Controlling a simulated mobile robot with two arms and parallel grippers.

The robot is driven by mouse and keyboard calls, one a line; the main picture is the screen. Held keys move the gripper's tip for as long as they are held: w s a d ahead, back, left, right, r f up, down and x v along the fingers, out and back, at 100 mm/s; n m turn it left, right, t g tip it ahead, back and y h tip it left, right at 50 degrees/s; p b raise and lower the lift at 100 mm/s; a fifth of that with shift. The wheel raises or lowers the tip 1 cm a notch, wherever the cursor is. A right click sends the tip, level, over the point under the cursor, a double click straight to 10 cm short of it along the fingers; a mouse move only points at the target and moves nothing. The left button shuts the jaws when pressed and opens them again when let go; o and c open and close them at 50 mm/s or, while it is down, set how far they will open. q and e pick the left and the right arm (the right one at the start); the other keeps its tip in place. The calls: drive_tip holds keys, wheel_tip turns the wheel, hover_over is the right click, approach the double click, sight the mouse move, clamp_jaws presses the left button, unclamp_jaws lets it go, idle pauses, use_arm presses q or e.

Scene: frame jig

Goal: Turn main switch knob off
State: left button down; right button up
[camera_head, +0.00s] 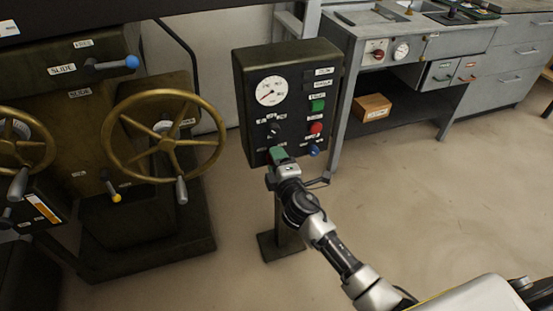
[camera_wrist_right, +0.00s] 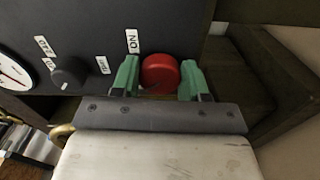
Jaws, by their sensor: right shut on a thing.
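The main switch knob is a round red knob (camera_wrist_right: 160,73), seen in the right wrist view between the two green fingers of my right gripper (camera_wrist_right: 160,82). The gripper is shut on it. A white ON label (camera_wrist_right: 132,41) is beside the knob. In the head view my right gripper (camera_head: 280,155) is at the lower left of the dark control panel (camera_head: 245,75) and hides the red knob. The knob's pointing direction cannot be made out. My left gripper is not in view.
A black knob (camera_head: 273,128) and a white gauge (camera_head: 270,90) are above my gripper. Green (camera_head: 318,105) and red (camera_head: 316,127) buttons and a blue knob (camera_head: 314,149) are to the right. A handwheel machine (camera_head: 165,145) stands left. Open floor lies right.

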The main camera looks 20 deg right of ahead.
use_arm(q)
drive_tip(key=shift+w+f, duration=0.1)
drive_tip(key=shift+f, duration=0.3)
use_arm(e)
drive_tip(key=shift+n, duration=0.5)
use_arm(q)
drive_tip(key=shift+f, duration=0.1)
use_arm(e)
drive_tip(key=o, duration=0.9)
drive_tip(key=shift+s, duration=0.1)
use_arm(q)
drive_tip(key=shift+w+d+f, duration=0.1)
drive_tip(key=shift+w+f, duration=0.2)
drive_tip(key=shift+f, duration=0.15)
use_arm(e)
drive_tip(key=s, duration=1)
drive_tip(key=shift+s+d, duration=0.15)
drive_tip(key=shift+s, duration=0.2)
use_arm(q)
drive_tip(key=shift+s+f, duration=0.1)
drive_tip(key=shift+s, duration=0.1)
